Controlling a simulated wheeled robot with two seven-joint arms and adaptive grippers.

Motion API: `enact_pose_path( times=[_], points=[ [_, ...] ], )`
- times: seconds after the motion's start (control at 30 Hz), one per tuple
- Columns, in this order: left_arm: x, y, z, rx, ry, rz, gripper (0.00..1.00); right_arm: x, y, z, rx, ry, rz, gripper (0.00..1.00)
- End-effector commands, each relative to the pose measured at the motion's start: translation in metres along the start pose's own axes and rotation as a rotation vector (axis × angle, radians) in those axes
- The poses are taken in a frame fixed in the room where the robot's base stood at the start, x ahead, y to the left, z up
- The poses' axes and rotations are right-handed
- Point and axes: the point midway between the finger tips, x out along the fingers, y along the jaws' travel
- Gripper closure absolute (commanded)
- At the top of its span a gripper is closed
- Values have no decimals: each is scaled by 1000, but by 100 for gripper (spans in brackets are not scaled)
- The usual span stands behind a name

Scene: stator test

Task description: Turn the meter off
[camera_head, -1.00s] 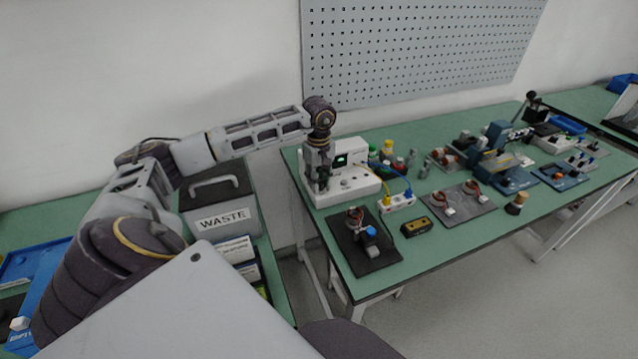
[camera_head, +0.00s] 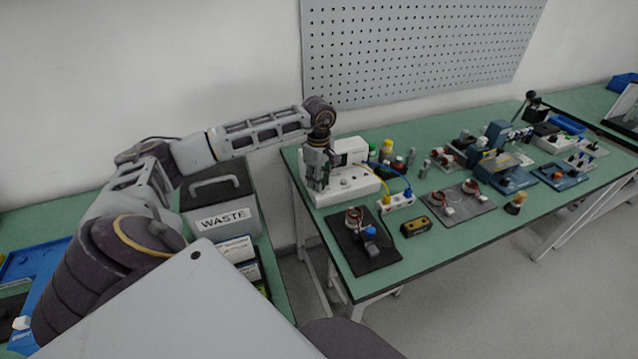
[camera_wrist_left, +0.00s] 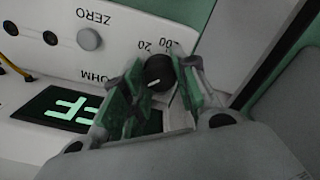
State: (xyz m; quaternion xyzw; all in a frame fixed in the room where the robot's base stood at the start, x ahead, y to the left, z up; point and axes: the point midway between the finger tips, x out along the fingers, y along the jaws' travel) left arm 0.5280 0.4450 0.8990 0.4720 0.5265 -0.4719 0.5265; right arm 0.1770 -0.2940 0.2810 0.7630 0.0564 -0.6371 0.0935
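The meter (camera_head: 352,188) is a white box at the left end of the green bench. Its dark round knob (camera_wrist_left: 158,71) has a white pointer mark and sits near the printed 20 and a partly hidden number. The dark display (camera_wrist_left: 60,108) shows glowing green characters like FF, partly covered by a finger. My left gripper (camera_head: 317,186) points down over the meter. In the wrist view its fingers (camera_wrist_left: 161,80) stand on either side of the knob, apparently with small gaps; contact is hard to judge. My right gripper is not in view.
A grey ZERO button (camera_wrist_left: 89,39) and sockets are on the panel. A WASTE box (camera_head: 222,218) stands left, across a gap.

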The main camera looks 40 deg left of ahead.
Motion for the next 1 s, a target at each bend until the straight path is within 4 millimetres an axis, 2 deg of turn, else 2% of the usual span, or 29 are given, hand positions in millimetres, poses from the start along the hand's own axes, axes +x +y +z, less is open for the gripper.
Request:
enact_pose_path(
  times=[0.03, 0.13, 0.47, 1.0],
  points=[
    [0, 0, 0, 0, 0, 1, 63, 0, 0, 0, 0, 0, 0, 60],
    [0, 0, 0, 0, 0, 1, 52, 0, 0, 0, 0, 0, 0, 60],
    [-2, 0, 0, 1, 0, 0, 52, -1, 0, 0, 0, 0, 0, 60],
    [-47, 0, 0, 2, 0, 0, 52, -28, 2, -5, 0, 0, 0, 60]
  ],
)
